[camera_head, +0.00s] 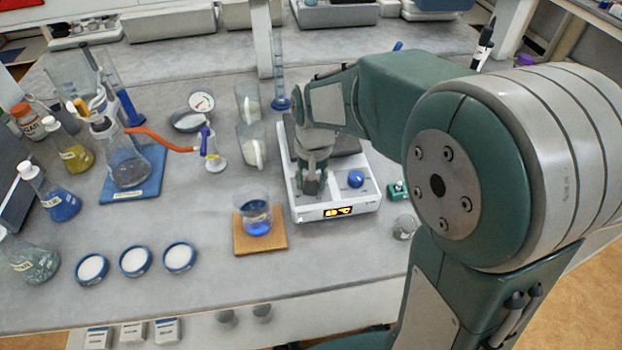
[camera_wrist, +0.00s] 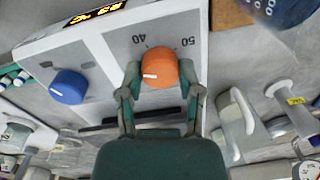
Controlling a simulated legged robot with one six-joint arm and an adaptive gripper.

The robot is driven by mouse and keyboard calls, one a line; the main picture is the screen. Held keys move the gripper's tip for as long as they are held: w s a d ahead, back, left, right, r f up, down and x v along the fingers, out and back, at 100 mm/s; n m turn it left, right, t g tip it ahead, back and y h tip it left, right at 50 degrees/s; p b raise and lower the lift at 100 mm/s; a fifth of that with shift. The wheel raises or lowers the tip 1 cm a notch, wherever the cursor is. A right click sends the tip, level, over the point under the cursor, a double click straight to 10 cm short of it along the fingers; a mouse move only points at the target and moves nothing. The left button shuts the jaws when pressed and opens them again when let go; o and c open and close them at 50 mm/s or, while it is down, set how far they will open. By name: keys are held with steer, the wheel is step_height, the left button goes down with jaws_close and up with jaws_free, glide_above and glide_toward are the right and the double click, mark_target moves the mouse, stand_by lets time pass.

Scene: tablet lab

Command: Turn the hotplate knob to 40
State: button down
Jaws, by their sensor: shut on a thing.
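The hotplate (camera_head: 335,208) is a white unit on the grey bench, with a lit display (camera_head: 338,212) on its front. In the wrist view it has an orange knob (camera_wrist: 160,67) with a short white mark on its left part, beside printed numbers 40 and 50. My gripper (camera_wrist: 160,84) is shut on the orange knob, one finger on each side. In the head view my gripper (camera_head: 313,184) is over the front left of the hotplate and hides the orange knob. A blue knob (camera_head: 356,179) is free to its right; it also shows in the wrist view (camera_wrist: 69,87).
A beaker of blue liquid (camera_head: 256,215) stands on a cork mat (camera_head: 262,242) just left of the hotplate. Clear glass vessels (camera_head: 250,145) stand behind it. A small glass (camera_head: 405,227) and a green item (camera_head: 397,190) are close on the right.

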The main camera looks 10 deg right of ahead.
steer(key=m, duration=0.4)
steer(key=shift+m, duration=0.3)
steer(key=m, duration=0.4)
steer(key=shift+s+m, duration=0.1)
steer(key=shift+m, duration=0.3)
steer(key=shift+c, duration=1.3)
jaws_free()
steer(key=shift+a, duration=0.1)
step_height(320, 180, up, 12)
steer(key=shift+s+f, duration=0.1)
